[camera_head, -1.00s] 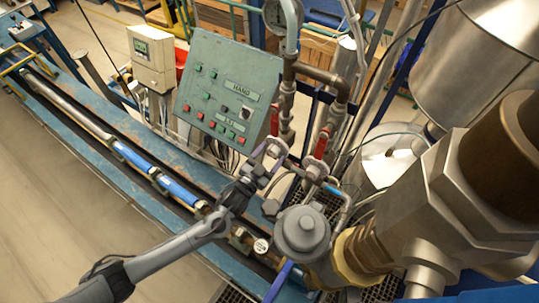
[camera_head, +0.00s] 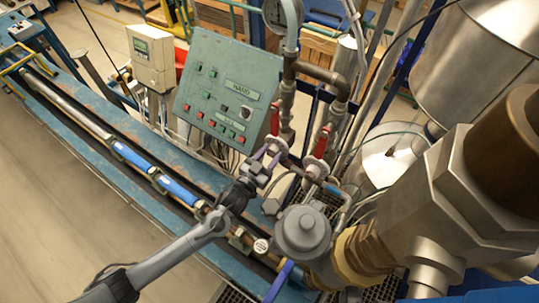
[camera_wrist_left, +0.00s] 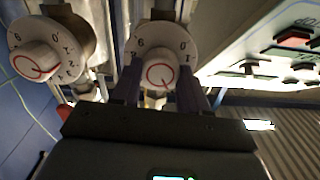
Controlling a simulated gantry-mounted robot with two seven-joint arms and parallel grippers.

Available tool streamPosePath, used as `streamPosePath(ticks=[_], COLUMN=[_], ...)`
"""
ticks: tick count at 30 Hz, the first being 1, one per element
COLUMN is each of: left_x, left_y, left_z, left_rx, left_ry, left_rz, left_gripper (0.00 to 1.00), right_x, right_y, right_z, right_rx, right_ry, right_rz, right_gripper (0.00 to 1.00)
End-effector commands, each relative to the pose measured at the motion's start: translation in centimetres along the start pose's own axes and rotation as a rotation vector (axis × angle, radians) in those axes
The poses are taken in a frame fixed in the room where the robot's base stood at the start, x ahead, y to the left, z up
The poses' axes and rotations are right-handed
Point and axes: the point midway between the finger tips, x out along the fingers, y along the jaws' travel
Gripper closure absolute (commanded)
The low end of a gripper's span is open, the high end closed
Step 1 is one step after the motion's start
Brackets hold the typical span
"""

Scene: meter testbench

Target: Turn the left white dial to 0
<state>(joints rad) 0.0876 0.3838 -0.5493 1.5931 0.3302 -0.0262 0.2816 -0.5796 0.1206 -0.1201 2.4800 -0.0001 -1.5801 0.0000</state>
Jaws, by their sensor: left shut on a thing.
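Two white dials with numbers show in the left wrist view. The left white dial (camera_wrist_left: 163,42) is in the middle of that view, with a 9 at its upper left and a 0 at its upper right. Its knob has a red ring. My left gripper (camera_wrist_left: 160,90) has one dark finger on each side of this knob and is shut on it. In the head view my left gripper (camera_head: 264,160) reaches up to the left dial, which it partly hides. The other white dial (camera_wrist_left: 45,48) stands apart at the left of the wrist view. My right gripper is not in view.
A green control panel (camera_head: 225,90) with buttons stands behind and left of the gripper. Red-handled valves (camera_head: 321,142) and pipes rise close behind the dials. A round grey meter (camera_head: 302,231) and a large metal fitting (camera_head: 445,205) crowd the right. The floor at lower left is clear.

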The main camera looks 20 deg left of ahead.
Motion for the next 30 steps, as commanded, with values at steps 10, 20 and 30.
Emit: streamPosePath(ticks=[10, 20, 30], left_x=[-0.02, -0.03, 0.00], left_y=[-0.05, -0.11, -0.18], left_z=[0.03, 0.02, -0.05], left_rx=[-0.329, -0.644, -0.966], left_ry=[0.001, 0.000, 0.003], left_rz=[-0.002, -0.002, -0.002], left_gripper=[0.87, 0.87, 0.87], right_x=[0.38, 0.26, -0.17], right_y=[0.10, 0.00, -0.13], right_z=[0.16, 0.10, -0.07], right_rx=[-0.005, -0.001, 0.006], right_ry=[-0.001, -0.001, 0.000], right_rz=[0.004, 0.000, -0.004], right_gripper=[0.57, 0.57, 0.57])
